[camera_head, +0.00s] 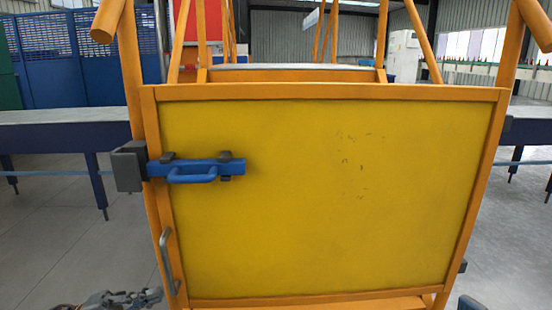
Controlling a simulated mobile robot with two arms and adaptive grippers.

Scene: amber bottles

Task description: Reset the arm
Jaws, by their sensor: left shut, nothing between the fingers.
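My left gripper (148,296) shows at the bottom left edge, low in front of the yellow cart. It is shut with nothing between its fingers. Its tips point right, near the lower end of the grey handle (168,262) on the cart's left post; I cannot tell whether they touch. The rest of the left arm is cut off by the frame. My right gripper cannot be made out; only a small dark rounded part shows at the bottom right edge.
A yellow panel (320,195) in an orange frame fills the middle. A blue latch (205,170) sits at its upper left. Long blue tables (62,117) stand behind on both sides. Grey floor (60,240) is open at the left.

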